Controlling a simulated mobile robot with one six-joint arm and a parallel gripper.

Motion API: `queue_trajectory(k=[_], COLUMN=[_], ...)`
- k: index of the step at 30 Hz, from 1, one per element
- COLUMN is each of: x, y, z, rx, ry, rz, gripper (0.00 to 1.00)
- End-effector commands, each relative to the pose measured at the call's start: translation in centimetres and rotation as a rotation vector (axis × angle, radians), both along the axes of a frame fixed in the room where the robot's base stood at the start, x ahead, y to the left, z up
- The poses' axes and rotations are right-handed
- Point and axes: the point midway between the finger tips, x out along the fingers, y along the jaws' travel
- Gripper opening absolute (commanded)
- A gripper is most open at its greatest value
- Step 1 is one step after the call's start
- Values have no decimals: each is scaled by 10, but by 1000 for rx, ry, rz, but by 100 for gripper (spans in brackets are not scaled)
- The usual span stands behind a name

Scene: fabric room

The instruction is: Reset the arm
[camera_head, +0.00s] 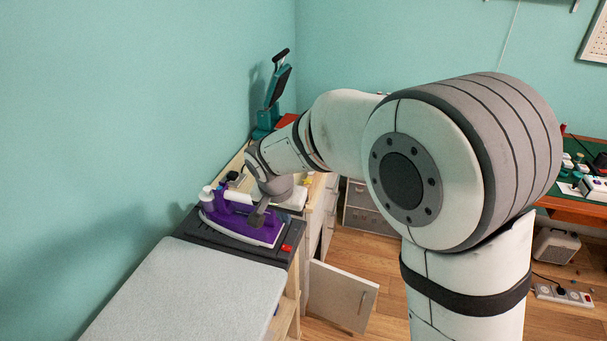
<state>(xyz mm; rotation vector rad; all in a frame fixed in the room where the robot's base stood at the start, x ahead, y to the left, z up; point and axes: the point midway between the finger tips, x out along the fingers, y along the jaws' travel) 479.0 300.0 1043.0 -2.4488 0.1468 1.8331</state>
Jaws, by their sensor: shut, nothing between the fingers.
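My arm reaches from the right side of the view toward the counter along the left wall. My gripper (257,219) points down just beside a purple iron (238,224) and overlaps it in the picture. Its fingers are small and dark here, shut with nothing between them. I cannot tell whether the gripper touches the iron. The iron has a white sole edge and rests on a dark stand (205,233) with a red switch (287,248). Part of the iron is hidden behind my wrist.
A grey padded board (185,290) lies in front of the stand. A teal heat press (272,100) stands open at the back. A cabinet door (342,296) hangs open below the counter. A green-topped table (585,200), a heater (556,246) and a power strip (563,294) are at right.

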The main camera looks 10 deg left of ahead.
Motion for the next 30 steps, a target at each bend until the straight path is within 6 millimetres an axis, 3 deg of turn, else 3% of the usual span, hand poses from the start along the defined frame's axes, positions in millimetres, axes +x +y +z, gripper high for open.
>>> queue_trajectory(k=[5, 8, 11, 15, 21, 25, 30], x=[1, -2, -12, -41, -101, -139, -171], y=[-15, -49, -100, -171, -249, -280, -298], z=[7, 23, 43, 66, 81, 81, 77], rx=[0, -3, -5, -7, -6, -5, -4], ry=[1, 5, 12, 21, 26, 19, 15], rz=[-4, -3, 2, 22, 55, 80, 107], gripper=[0, 0, 0, 0, 0, 0, 0])
